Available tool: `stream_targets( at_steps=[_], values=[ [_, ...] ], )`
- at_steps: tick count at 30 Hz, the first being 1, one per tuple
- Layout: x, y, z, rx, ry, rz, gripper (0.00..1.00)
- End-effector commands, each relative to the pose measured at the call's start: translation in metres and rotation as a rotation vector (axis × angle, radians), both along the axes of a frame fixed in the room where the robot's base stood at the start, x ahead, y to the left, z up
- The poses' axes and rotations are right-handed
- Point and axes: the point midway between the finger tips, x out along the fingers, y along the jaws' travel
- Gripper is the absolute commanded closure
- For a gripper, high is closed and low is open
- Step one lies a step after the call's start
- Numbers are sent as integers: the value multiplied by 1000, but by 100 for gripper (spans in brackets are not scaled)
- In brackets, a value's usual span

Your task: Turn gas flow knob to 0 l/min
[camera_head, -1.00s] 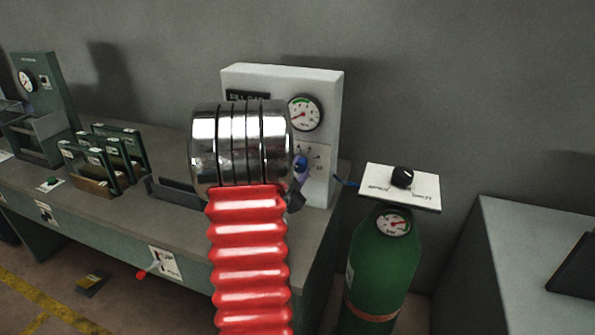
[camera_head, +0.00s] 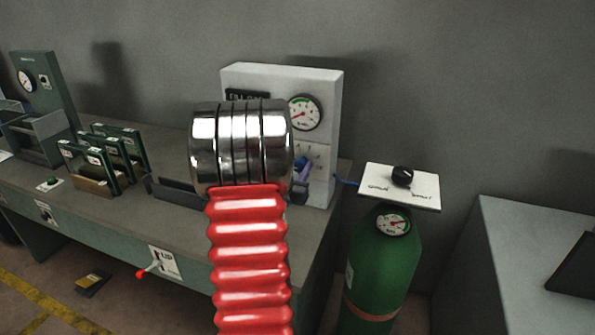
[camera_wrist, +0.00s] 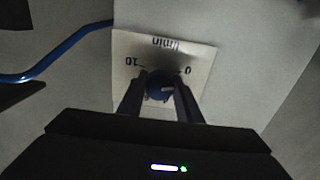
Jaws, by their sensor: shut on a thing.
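The gas flow knob (camera_wrist: 158,87) is small and blue. In the wrist view it sits on a pale label plate (camera_wrist: 190,52) that reads l/min upside down, with 10 on the left and 0 on the right. The two dark fingers of my gripper (camera_wrist: 160,84) are shut on the knob, one on each side, and hide much of it. A light mark shows on the knob, but I cannot tell which value it points at. In the head view the white panel (camera_head: 333,110) bears the knob, and my arm partly covers it. A round gauge (camera_head: 304,113) sits above.
A green gas cylinder (camera_head: 378,270) with a black knob (camera_head: 402,175) on a white plate stands right of the bench (camera_head: 120,215). A blue hose (camera_wrist: 62,62) runs beside the label. A grey cabinet (camera_head: 510,260) stands at far right.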

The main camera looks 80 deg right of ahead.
Motion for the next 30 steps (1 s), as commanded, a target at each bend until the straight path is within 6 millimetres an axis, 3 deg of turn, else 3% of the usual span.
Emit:
stream_targets(
  at_steps=[9,22,23,30],
  values=[
    [4,1,-2,17,120,11,91],
    [5,1,-2,18,134,12,91],
    [5,1,-2,18,134,12,68],
    [3,1,-1,16,132,7,51]
  ],
)
